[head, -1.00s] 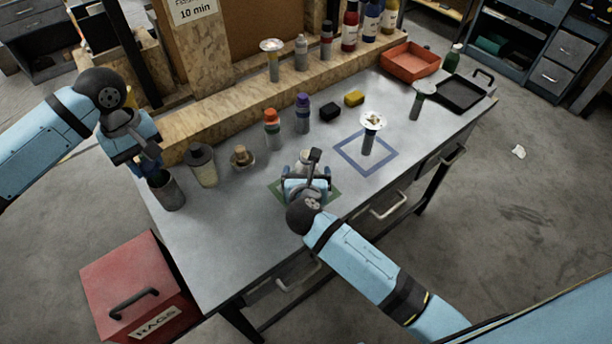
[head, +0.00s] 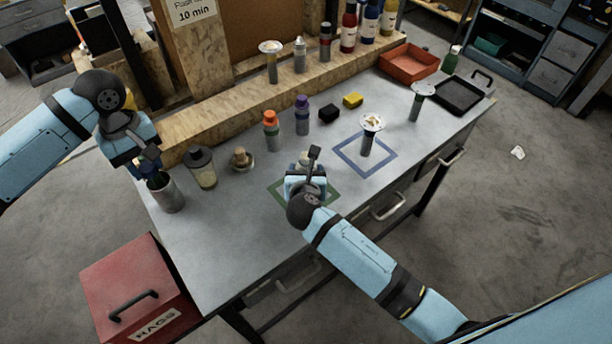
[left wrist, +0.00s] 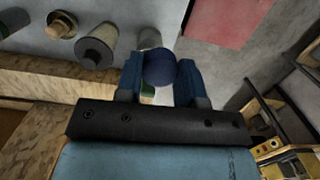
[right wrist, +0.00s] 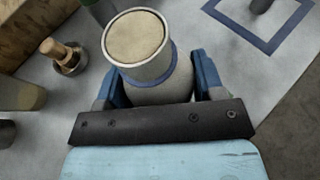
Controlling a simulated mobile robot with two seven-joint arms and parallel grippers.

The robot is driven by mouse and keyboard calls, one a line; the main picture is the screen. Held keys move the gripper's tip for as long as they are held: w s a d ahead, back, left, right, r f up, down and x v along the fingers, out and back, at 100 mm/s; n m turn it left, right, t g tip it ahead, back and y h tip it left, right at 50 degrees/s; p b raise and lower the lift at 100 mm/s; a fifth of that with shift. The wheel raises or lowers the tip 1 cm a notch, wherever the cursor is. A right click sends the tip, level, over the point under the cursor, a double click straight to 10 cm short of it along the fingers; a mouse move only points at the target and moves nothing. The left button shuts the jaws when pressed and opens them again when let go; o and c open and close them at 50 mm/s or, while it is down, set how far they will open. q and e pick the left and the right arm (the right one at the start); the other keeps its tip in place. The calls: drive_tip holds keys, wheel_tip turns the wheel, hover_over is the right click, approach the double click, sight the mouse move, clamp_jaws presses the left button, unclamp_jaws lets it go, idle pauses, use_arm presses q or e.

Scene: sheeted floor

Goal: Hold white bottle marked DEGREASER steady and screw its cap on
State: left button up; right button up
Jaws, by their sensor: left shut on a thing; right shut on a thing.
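A whitish bottle (right wrist: 150,75) stands between the fingers of my right gripper (right wrist: 155,85). A blue ring circles it below a wide rim with a beige round top; no lettering is readable. In the head view, my right gripper (head: 305,178) is shut around this bottle (head: 303,160) over the green outlined square (head: 331,194), hiding most of it. My left gripper (head: 152,170) is shut on a dark blue round thing (left wrist: 160,68), above the grey cup (head: 169,198) at the table's left end. I cannot tell whether this thing is the cap.
A dark-topped jar (head: 202,168), a brass-coloured knobbed piece (head: 241,160), an orange-capped bottle (head: 271,132) and a purple-capped bottle (head: 302,118) stand behind the grippers. A blue outlined square (head: 350,162) lies to the right. A red rag box (head: 135,285) stands on the floor.

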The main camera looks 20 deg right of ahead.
drive_tip(key=shift+r, duration=0.1)
use_arm(q)
drive_tip(key=shift+r+p, duration=0.4)
use_arm(e)
wheel_tip(320, 180, up, 20)
drive_tip(key=o, duration=0.4)
drive_tip(key=c, duration=0.7)
